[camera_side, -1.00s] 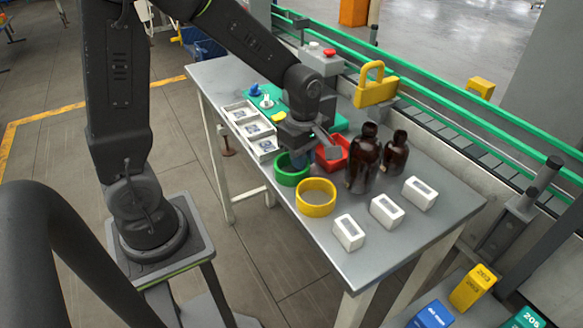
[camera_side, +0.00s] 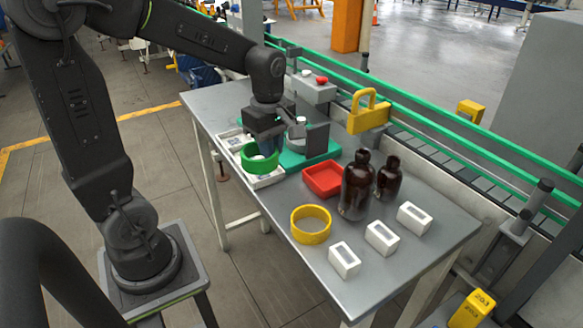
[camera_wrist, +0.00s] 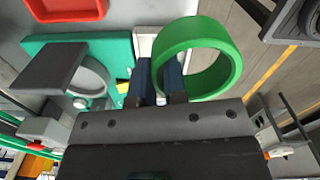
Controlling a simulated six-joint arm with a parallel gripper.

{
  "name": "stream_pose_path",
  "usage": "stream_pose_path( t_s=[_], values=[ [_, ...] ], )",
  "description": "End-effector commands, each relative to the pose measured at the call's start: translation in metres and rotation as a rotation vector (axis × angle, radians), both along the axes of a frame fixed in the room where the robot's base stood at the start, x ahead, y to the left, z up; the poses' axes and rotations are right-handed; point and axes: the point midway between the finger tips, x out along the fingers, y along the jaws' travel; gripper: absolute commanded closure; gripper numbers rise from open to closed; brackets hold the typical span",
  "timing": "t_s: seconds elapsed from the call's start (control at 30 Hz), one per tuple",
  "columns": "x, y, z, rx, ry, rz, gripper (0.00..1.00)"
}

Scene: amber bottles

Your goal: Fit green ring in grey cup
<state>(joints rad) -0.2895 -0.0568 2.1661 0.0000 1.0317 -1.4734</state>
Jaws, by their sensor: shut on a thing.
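My gripper (camera_side: 268,143) is shut on the near wall of the green ring (camera_side: 246,163) and holds it over the white tray in the side view. In the wrist view the green ring (camera_wrist: 225,62) hangs to the right of my fingers (camera_wrist: 161,78), seen at an angle. A round grey cup-like part (camera_wrist: 97,76) stands on the green base (camera_wrist: 122,58), left of my fingers in the wrist view. A dark grey plate (camera_wrist: 45,70) covers some of it.
The white compartment tray (camera_side: 265,181) lies below the ring. A red tray (camera_side: 322,180), a yellow ring (camera_side: 311,225), two amber bottles (camera_side: 356,190) and several white blocks (camera_side: 382,238) stand to the right. A yellow padlock-shaped thing (camera_side: 368,112) stands behind. Bare table shows between them.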

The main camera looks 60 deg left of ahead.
Motion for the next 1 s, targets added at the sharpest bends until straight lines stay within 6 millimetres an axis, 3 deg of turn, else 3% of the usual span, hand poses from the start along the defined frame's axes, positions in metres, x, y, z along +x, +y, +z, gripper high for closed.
stream_pose_path(
  t_s=[0.1,0.27,0.43,0.57,0.8,1.0],
  values=[
    [-0.011,0.022,0.014,0.001,-0.003,0.006,1.0],
    [-0.021,0.039,0.026,0.0,-0.001,0.003,1.0],
    [-0.012,0.051,0.035,0.0,0.001,-0.003,1.0],
    [0.018,0.06,0.041,-0.002,0.003,-0.009,1.0],
    [0.1,0.075,0.042,-0.002,0.004,-0.022,1.0],
    [0.145,0.08,0.037,-0.001,0.003,-0.027,1.0]
  ],
)
